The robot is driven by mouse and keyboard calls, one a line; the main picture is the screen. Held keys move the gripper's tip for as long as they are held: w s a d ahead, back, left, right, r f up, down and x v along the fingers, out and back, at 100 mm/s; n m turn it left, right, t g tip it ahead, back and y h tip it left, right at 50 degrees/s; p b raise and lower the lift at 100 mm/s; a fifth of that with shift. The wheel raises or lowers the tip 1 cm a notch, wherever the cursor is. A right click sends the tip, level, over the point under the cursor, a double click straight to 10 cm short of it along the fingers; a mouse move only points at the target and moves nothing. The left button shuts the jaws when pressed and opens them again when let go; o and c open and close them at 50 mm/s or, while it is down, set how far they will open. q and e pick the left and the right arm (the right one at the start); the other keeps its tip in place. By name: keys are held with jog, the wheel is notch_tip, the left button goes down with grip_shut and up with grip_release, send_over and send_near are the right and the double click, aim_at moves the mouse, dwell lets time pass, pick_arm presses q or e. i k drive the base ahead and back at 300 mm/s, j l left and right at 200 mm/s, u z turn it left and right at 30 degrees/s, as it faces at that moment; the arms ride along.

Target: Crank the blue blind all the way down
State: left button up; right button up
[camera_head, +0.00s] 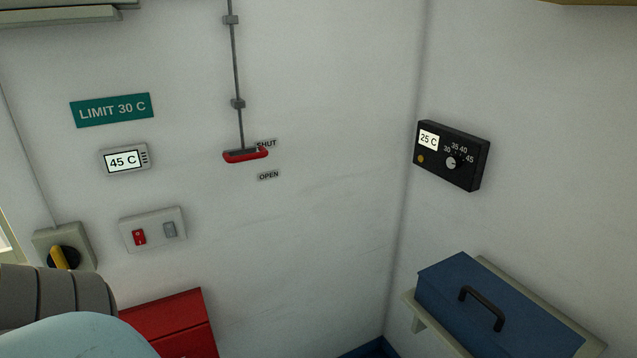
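No blue blind and no crank that I can make out are in the head view. Neither of my grippers is in view. A grey ribbed and pale blue rounded part, seemingly of my own arm, fills the lower left corner.
A rod with a red handle (246,155) hangs by SHUT and OPEN labels. A 45 C display (125,160), switch plate (153,230), yellow-black rotary knob (64,257) and red box (178,325) are left. A black dial unit (451,157) and blue toolbox (490,310) are right.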

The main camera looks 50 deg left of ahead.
aim_at(61, 257)
jog(key=u, duration=2.8)
